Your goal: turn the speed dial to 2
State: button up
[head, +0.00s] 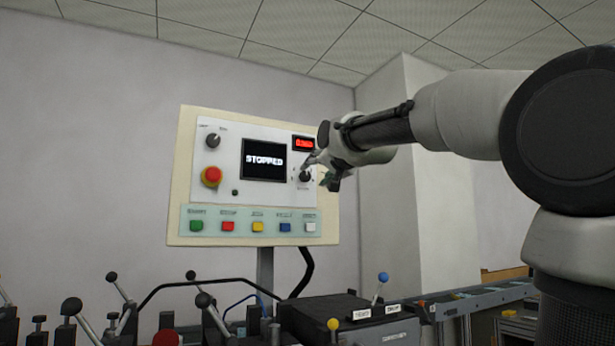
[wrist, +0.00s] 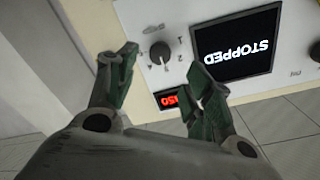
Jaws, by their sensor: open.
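The speed dial (head: 305,176) is a small dark knob on the right side of the control panel, under the red digit display (head: 303,143). In the wrist view, which is upside down, the dial (wrist: 160,53) lies just beyond my fingertips, with small marks around it. Its exact setting is too small to tell. My gripper (head: 322,174) is in front of the panel at the dial and partly overlaps it in the head view. In the wrist view my gripper (wrist: 167,72) is open, its green-grey fingers apart with nothing between them. I cannot tell any contact.
The screen (head: 263,160) reads STOPPED. Another knob (head: 213,141) and a red emergency button (head: 211,177) are at the panel's left. A row of coloured buttons (head: 257,226) runs below. Several levers and a dark box (head: 325,318) stand in the foreground.

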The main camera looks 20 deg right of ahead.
aim_at(307, 175)
jog(key=shift+m, duration=0.3)
jog(key=w, duration=0.8)
jog(key=c, duration=1)
